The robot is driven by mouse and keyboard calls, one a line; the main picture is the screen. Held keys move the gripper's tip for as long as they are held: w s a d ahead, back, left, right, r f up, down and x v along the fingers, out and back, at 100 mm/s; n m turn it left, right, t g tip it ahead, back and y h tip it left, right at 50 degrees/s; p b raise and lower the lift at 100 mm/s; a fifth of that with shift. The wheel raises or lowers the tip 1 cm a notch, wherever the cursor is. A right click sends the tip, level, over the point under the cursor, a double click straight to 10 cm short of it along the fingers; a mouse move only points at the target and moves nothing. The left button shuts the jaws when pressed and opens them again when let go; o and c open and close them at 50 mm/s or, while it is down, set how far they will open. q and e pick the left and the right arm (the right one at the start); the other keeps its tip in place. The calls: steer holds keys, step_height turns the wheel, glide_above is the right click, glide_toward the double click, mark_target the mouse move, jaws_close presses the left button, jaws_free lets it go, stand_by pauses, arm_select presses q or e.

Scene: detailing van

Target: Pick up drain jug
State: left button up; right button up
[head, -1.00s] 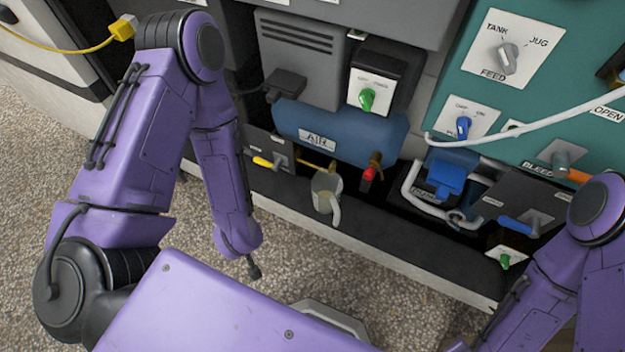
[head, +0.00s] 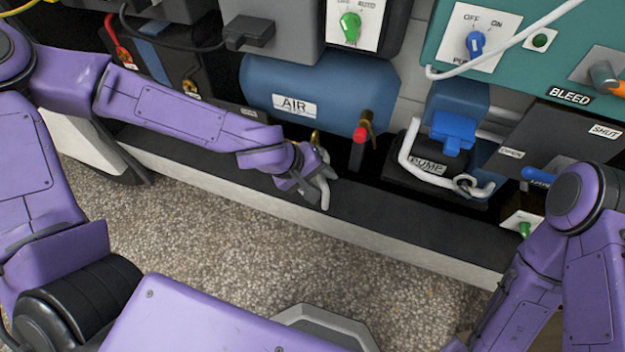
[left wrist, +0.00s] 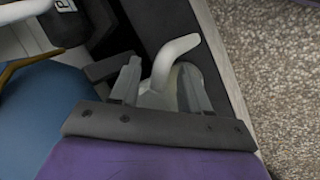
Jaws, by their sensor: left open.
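The drain jug stands on the black ledge below the blue air tank. In the head view my left gripper (head: 308,182) hides most of it, and its pale handle (head: 323,188) shows at the right of the fingers. In the left wrist view the jug's handle (left wrist: 172,58) points away from my gripper, and its greyish body lies partly between the fingers. My left gripper (left wrist: 160,92) is open, with one finger on each side of the jug; contact cannot be told. My right arm is at the right edge of the head view, but its gripper is not seen.
The blue air tank (head: 310,90) with a red-tipped brass valve (head: 360,140) is just above and behind the jug. The blue pump (head: 452,130) with white pipes is to the right. The black ledge (head: 395,218) is clear right of the jug, with speckled floor (head: 220,235) in front.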

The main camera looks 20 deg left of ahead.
arm_select(q)
steer(key=shift+w+d+f, duration=0.3)
steer(key=shift+f, duration=0.25)
steer(key=shift+s+r, duration=0.1)
steer(key=shift+c, duration=0.5)
jaws_close()
